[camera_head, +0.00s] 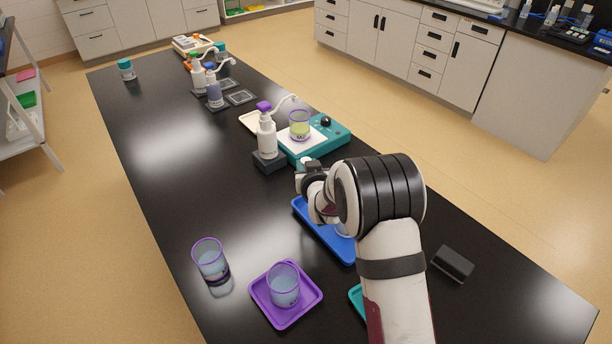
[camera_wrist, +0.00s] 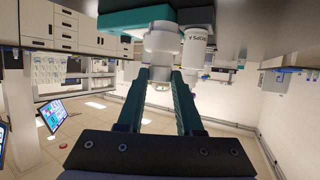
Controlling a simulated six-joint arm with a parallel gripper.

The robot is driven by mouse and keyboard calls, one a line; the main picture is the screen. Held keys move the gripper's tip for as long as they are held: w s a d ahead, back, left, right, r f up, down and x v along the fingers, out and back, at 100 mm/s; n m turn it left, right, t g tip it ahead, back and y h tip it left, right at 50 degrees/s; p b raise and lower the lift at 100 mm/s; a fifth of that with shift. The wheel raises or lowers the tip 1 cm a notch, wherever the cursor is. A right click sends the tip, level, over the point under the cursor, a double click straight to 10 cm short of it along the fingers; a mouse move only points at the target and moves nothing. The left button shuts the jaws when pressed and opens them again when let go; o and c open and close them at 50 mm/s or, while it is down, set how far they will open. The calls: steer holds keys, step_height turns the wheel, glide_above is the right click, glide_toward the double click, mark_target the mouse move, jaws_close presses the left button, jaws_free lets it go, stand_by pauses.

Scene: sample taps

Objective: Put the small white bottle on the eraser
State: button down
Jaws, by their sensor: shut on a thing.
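My gripper (camera_head: 309,178) is over the far end of the blue tray, mostly hidden behind my wrist in the head view. In the wrist view its two dark fingers (camera_wrist: 161,82) are shut on the small white bottle (camera_wrist: 160,48), which lies between the tips. In the head view only a bit of what looks like this bottle (camera_head: 304,162) shows past the gripper. I cannot tell whether it touches the table. A dark block that looks like the eraser (camera_head: 453,262) lies on the bare table to the right of my arm, apart from the gripper.
A white pump bottle (camera_head: 267,135) on a black block and a teal device (camera_head: 328,137) carrying a beaker (camera_head: 299,124) stand just beyond the gripper. The blue tray (camera_head: 318,232) lies below. A beaker (camera_head: 210,258) and purple tray (camera_head: 291,314) are left. Table around the eraser is mostly clear.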

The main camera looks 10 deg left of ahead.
steer(key=s+d+r+m+h, duration=0.1)
steer(key=s+d+r, duration=0.15)
steer(key=d, duration=1.25)
steer(key=s+d+r+m+h, duration=0.1)
steer(key=s+d+r, duration=0.15)
steer(key=d, duration=1.35)
steer(key=s+d+m+h, duration=0.1)
steer(key=s+d, duration=0.6)
steer(key=s, duration=0.4)
steer(key=s+d+h, duration=0.1)
steer(key=s+d, duration=0.5)
steer(key=s, duration=0.5)
glide_above(457, 268)
steer(key=shift+t, duration=0.3)
step_height(457, 268, down, 11)
steer(key=shift+f, duration=0.15)
steer(key=shift+f, duration=0.1)
steer(key=c, duration=0.6)
jaws_free()
steer(key=shift+o, duration=0.2)
